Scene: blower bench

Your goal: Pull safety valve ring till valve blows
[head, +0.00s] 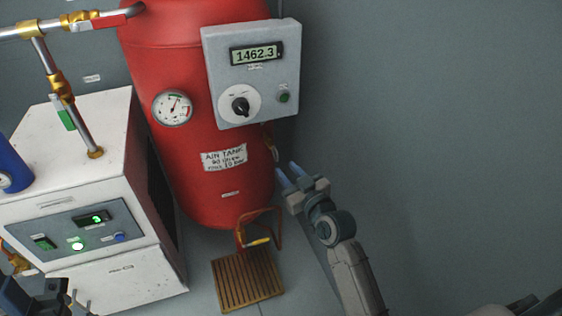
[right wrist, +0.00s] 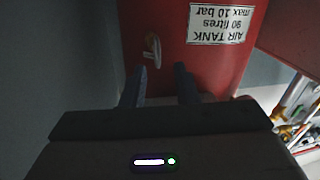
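The red air tank (head: 195,100) stands upright in the middle. At its right side, a small brass safety valve (head: 267,138) with a pale pull ring (head: 275,154) shows partly behind the control box. In the right wrist view the ring (right wrist: 152,48) hangs against the red tank, ahead of the fingers. My right gripper (head: 287,174) is just below and right of the ring, pointing at it. In the right wrist view its fingers (right wrist: 160,84) are apart with nothing between them. My left gripper (head: 77,302) is at the bottom left edge, partly cut off; its opening is unclear.
A grey control box (head: 252,75) reading 1462.3 sits on the tank front, above my right gripper. A gauge (head: 172,108) is left of it. A white blower cabinet (head: 75,165) stands left. A slatted drain grate (head: 247,280) is on the floor. The right side is free.

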